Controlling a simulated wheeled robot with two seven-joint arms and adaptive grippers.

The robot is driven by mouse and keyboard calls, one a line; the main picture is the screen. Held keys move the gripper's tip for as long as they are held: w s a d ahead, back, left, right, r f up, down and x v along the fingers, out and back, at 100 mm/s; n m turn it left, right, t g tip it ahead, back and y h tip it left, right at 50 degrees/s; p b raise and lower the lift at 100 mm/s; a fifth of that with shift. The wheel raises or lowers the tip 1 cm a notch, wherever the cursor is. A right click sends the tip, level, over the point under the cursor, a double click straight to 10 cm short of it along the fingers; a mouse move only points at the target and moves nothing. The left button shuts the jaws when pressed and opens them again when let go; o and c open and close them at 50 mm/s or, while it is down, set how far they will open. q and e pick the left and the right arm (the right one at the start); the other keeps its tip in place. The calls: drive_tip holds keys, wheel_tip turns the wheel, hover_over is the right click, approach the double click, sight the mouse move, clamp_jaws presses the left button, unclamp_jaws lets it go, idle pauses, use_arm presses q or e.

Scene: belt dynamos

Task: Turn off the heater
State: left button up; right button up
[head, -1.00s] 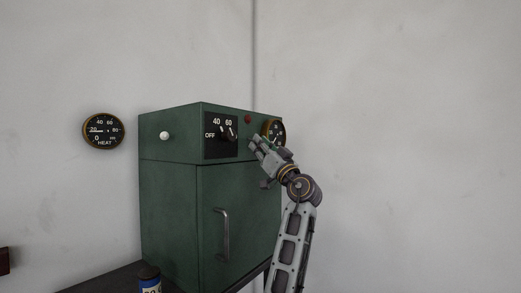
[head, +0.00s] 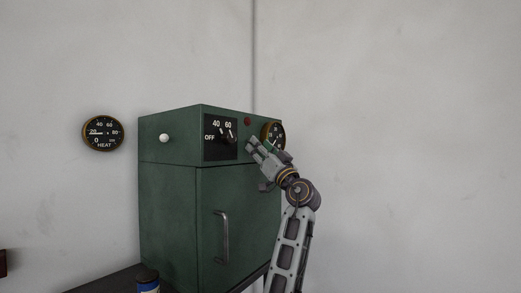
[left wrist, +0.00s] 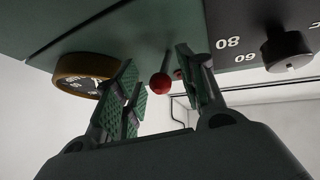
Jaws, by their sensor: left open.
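The green heater cabinet (head: 168,210) stands against the wall. Its front has a black dial plate (head: 210,150) marked OFF, 40 and 60, with a dark knob (head: 229,136); the knob also shows in the left wrist view (left wrist: 287,48). A red ball-ended lever (left wrist: 160,84) shows in the left wrist view, between the fingers of my left gripper (left wrist: 163,88). The fingers are open, with gaps beside the ball. In the head view my left gripper (head: 256,148) is at the panel, right of the dial plate, and hides the panel behind it. My right gripper is out of view.
A brass-rimmed gauge (head: 273,134) is close right of my left gripper; it also shows in the left wrist view (left wrist: 84,73). A HEAT gauge (head: 103,133) hangs on the wall. A white knob (head: 164,138) is on the cabinet's left face. A can (head: 148,281) stands in front.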

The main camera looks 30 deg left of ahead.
use_arm(q)
drive_tip(key=v, duration=1.2)
drive_tip(key=shift+f, duration=0.1)
idle(0.4)
